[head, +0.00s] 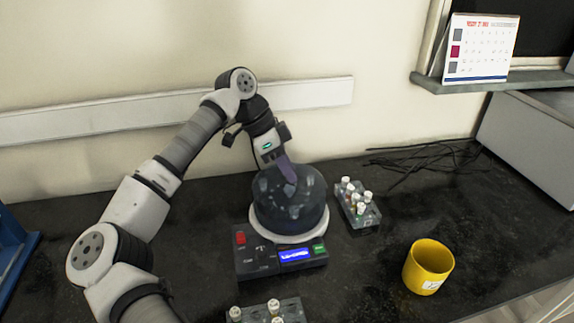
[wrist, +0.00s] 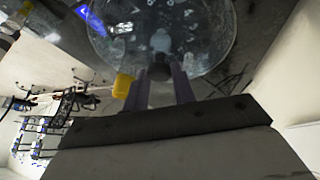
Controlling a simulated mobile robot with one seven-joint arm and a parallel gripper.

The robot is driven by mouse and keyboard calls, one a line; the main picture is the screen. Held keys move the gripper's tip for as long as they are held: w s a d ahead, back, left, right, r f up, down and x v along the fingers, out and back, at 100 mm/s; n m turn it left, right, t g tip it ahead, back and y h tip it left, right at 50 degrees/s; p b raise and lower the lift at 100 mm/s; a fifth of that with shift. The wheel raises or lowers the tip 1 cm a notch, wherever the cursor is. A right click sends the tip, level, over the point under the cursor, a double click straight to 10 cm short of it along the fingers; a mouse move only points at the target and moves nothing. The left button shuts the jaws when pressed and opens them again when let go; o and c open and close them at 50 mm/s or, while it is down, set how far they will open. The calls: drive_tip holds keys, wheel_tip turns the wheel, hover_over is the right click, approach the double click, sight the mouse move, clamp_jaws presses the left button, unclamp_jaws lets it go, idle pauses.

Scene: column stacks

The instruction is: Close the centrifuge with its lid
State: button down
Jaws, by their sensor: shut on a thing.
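The centrifuge (head: 280,262) stands on the dark bench, with a white round base, a red button, a green button and a lit blue display on its front panel. Its dark, see-through round lid (head: 290,205) is over the white base; I cannot tell whether it is fully seated. My gripper (head: 288,175) reaches down to the lid's top from behind and has purple fingers. In the wrist view, the clear lid (wrist: 200,30) fills the top middle, and the fingers are shut on its knob (wrist: 160,42). The inside of the centrifuge is blurred through the lid.
A rack of capped vials (head: 357,205) stands close to the right of the centrifuge, and another rack (head: 288,308) is in front. A yellow mug (head: 428,268) is at the front right. Black cables (head: 425,160) lie along the wall. A blue object (head: 15,245) is at far left.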

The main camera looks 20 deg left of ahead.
drive_tip(key=shift+f, duration=0.3)
drive_tip(key=c, duration=0.6)
unclamp_jaws()
drive_tip(key=shift+r, duration=0.1)
drive_tip(key=shift+r+p, duration=2.3)
drive_tip(key=shift+r, duration=0.65)
drive_tip(key=shift+f, duration=0.1)
